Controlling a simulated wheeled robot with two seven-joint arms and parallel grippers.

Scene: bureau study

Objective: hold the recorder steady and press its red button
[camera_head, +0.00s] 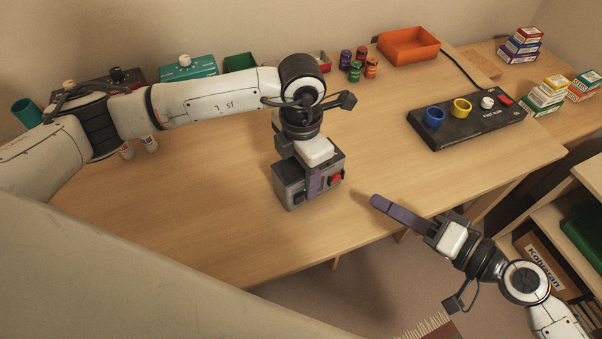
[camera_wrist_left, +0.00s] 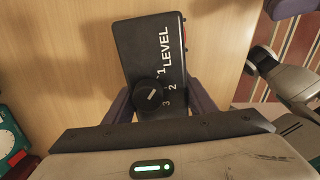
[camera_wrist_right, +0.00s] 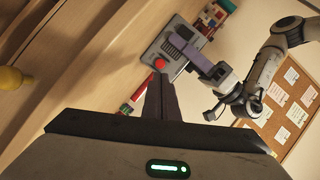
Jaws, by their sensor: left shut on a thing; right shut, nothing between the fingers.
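The grey recorder (camera_head: 291,193) stands on the near part of the wooden desk, with its red button (camera_head: 336,179) on the side facing right. My left gripper (camera_head: 318,182) reaches down from above and is shut on the recorder, one purple finger across the button's side. In the left wrist view the recorder's dark top (camera_wrist_left: 152,45) shows a dial and the word LEVEL between the fingers. My right gripper (camera_head: 376,202) is shut and empty, to the right of the recorder and apart from it. The right wrist view shows the red button (camera_wrist_right: 160,63) beyond my closed fingertips (camera_wrist_right: 161,78).
A black panel (camera_head: 465,127) with blue and yellow rings lies at the right. An orange tray (camera_head: 408,46), several small cans (camera_head: 355,72) and stacked boxes (camera_head: 522,42) stand at the back. The desk around the recorder is clear; its front edge is close.

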